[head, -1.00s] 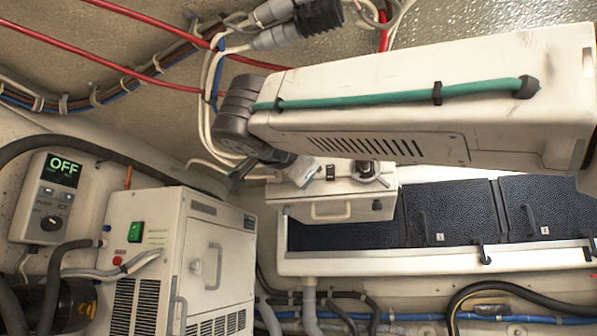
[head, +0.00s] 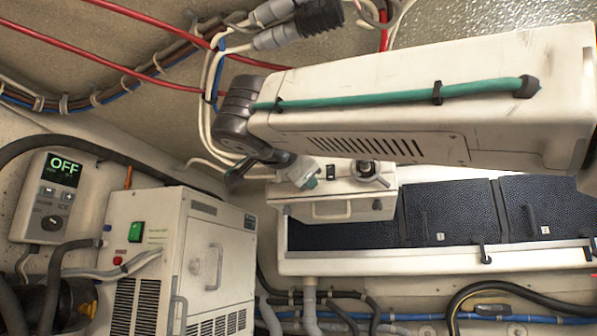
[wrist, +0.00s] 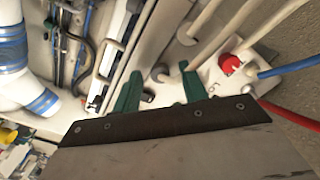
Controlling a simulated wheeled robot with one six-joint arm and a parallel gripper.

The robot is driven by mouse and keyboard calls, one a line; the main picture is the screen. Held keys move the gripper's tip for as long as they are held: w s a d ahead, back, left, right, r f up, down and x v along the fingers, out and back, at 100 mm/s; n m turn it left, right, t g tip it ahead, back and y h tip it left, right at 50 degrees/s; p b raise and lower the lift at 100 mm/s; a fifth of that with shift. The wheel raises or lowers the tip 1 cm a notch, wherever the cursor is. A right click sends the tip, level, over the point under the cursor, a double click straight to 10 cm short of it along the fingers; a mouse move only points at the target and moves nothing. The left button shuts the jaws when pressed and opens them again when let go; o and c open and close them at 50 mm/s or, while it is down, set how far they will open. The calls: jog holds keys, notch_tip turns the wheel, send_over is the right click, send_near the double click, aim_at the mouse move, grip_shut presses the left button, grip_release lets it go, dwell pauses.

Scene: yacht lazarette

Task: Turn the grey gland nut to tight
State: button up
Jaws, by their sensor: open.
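My gripper (head: 310,183) hangs at the end of my arm over the white box at the centre of the head view. In the wrist view its two green fingers (wrist: 159,70) stand apart with a gap between them. A grey round fitting (wrist: 161,75) on a pale cable shows in that gap, farther off; it looks like a gland nut, but I cannot tell whether it is the task's one. Another grey fitting (wrist: 187,38) sits on a pale cable close by. No contact between fingers and fitting is visible. In the head view my gripper hides part of the box.
A red fitting (wrist: 230,64) and a blue cable (wrist: 285,69) are right of the fingers. The white box (head: 335,211) has a handle and a dark round fitting (head: 366,169) on top. A white cabinet (head: 190,245) stands left; dark panels (head: 450,212) lie right.

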jog(key=v, duration=0.7)
jog(key=shift+s, duration=0.35)
jog(key=shift+a, duration=0.1)
